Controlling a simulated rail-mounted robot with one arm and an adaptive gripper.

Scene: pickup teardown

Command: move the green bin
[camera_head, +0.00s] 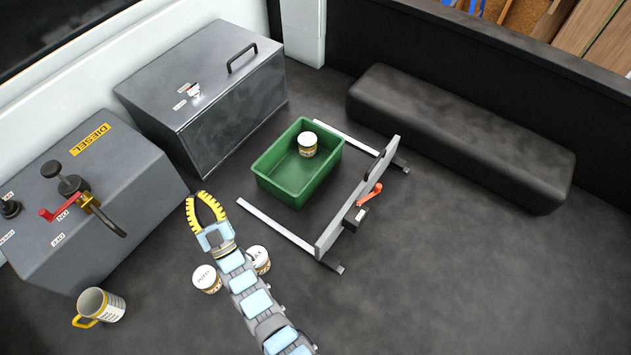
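The green bin (284,190) stands upright on the dark floor in the middle of the head camera view. A small white-lidded tub (307,145) is inside it, near the far right corner. My gripper (203,196), with yellow fingers, is to the left of the bin and apart from it. Its fingers are curved with a gap between them, and I see nothing held there.
A grey metal frame (357,203) borders the bin's right side, its bars reaching past the bin. Grey toolbox (215,85), diesel tank (110,170) and black bench (455,130) surround it. Two tubs (207,279) flank my arm; a mug (101,305) stands lower left. Floor at lower right is clear.

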